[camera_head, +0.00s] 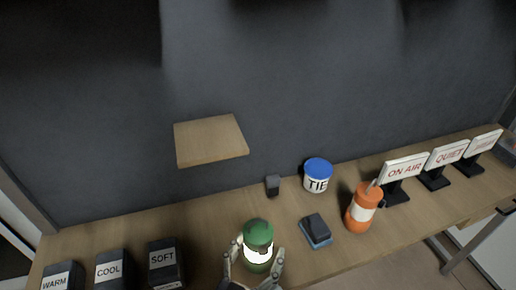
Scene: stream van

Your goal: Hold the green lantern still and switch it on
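The green lantern (258,232) stands upright on the wooden counter at the bottom middle of the head view. It has a green top and a bright white band; I cannot tell if it is lit. Grey gripper fingers (255,260) reach up from the bottom edge, one on the left and one on the right of the lantern, close to its sides. I cannot tell if they touch it. The arm behind them is out of the picture, so I cannot tell whether they belong to one gripper or two. The lantern's base is partly hidden.
To the right are a dark block on a blue pad (316,231), an orange bottle-like object (362,212), a blue-lidded TIE tub (317,178) and an ON AIR sign (404,168). A small dark block (272,186) stands behind. The SOFT box (163,262) is left. A wooden shelf (210,140) juts out above.

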